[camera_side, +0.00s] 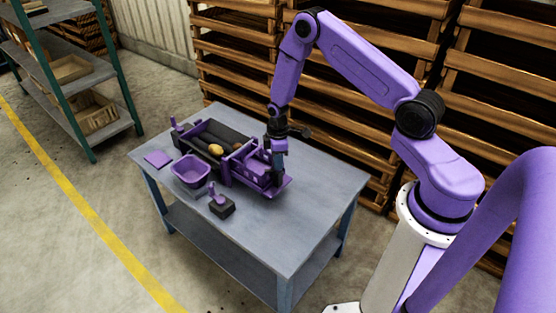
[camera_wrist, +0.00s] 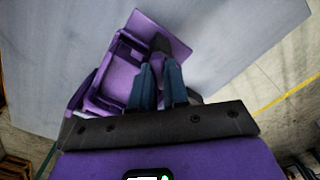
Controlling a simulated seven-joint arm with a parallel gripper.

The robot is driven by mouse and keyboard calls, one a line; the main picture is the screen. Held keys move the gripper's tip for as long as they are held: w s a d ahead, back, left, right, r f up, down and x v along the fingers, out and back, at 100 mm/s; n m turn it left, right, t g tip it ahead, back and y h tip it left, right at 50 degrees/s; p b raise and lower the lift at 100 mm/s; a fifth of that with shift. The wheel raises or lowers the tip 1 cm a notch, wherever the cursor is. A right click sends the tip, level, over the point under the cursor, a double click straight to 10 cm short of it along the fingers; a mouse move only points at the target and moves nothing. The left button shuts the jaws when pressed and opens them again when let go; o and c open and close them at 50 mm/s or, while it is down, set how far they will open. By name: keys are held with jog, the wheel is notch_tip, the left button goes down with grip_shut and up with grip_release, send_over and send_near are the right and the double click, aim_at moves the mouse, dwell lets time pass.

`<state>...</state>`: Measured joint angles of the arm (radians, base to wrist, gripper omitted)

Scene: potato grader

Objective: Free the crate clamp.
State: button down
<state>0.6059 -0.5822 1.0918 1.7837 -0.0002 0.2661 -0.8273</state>
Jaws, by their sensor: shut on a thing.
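A purple fixture (camera_side: 240,168) stands at the right end of a long dark trough (camera_side: 196,140) on the table; I take it for the crate clamp, but cannot make out its parts. My gripper (camera_side: 279,183) points down at the fixture's right side. In the wrist view the two blue fingers of my gripper (camera_wrist: 158,68) stand close together beside the purple fixture (camera_wrist: 118,72). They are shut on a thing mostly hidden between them. A dark piece (camera_wrist: 161,43) shows just past the fingertips; I cannot tell whether it is the held thing.
Potatoes (camera_side: 216,150) lie in the trough. A purple bin (camera_side: 190,170), a flat purple pad (camera_side: 158,159) and a purple handle on a dark block (camera_side: 222,206) are on the grey table (camera_side: 290,225). The table's front right is clear. Wooden crates (camera_side: 235,75) stand behind.

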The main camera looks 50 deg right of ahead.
jog(key=n, duration=0.4)
jog(key=shift+n, duration=2.3)
jog(key=c, duration=1.1)
grip_release()
jog(key=shift+r, duration=0.1)
notch_tip(320, 180, up, 17)
jog(key=shift+r, duration=0.15)
